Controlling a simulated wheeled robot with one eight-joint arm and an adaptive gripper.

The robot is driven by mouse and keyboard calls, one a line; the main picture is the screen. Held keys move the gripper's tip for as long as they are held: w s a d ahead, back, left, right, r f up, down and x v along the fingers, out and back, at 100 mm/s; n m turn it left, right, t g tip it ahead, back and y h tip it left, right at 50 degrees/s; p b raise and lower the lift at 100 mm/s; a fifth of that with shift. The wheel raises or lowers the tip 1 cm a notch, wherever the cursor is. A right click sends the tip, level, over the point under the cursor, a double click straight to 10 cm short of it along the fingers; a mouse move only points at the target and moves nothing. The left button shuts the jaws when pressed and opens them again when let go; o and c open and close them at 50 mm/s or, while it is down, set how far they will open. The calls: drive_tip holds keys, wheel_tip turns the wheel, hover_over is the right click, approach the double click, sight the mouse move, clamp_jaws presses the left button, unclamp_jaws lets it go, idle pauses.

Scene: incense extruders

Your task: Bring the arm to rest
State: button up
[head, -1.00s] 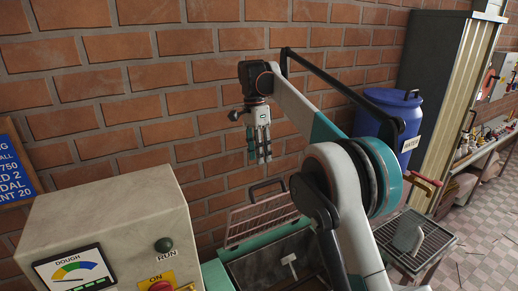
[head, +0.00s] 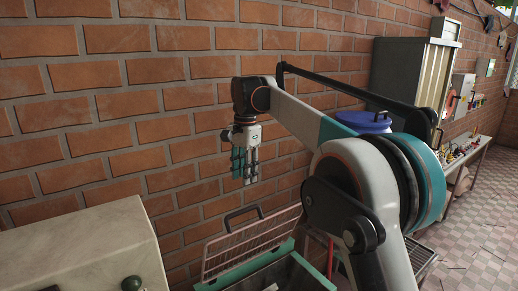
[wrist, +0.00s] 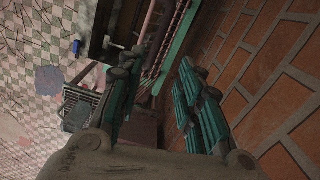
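My gripper (head: 245,163) hangs from the raised arm in front of the brick wall in the head view, its fingers pointing down. In the wrist view its teal-padded fingers (wrist: 163,85) stand apart with a clear gap and nothing between them. The gripper is above and apart from an open teal-edged machine bin (head: 285,258) with a raised wire-grid guard (head: 252,243).
A pale machine cabinet (head: 85,250) stands at lower left. The brick wall (head: 160,70) runs close behind the arm. A blue barrel (head: 362,122), partly hidden by my arm, and a tall metal cabinet (head: 410,68) stand right. Tiled floor (head: 485,235) is open at far right.

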drive_tip(key=s+d+f+n+t+b, duration=0.2)
drive_tip(key=s+d+b, duration=0.2)
drive_tip(key=s+d, duration=0.45)
drive_tip(key=s+d+f+n+t+b, duration=0.2)
drive_tip(key=s+d+n+b, duration=0.1)
drive_tip(key=s+d, duration=0.6)
drive_tip(key=s+d+f+n+t+b, duration=0.1)
drive_tip(key=s+d+f+n+b, duration=0.1)
drive_tip(key=s+f, duration=0.7)
drive_tip(key=s+d+f+n+t+b, duration=0.2)
drive_tip(key=s+d+f+b, duration=0.2)
drive_tip(key=s+f, duration=0.5)
drive_tip(key=s+d, duration=0.1)
drive_tip(key=s, duration=0.1)
drive_tip(key=shift+s+d+f+t, duration=0.3)
drive_tip(key=shift+s+d+f, duration=0.05)
drive_tip(key=shift+d+f, duration=0.05)
drive_tip(key=shift+h, duration=0.3)
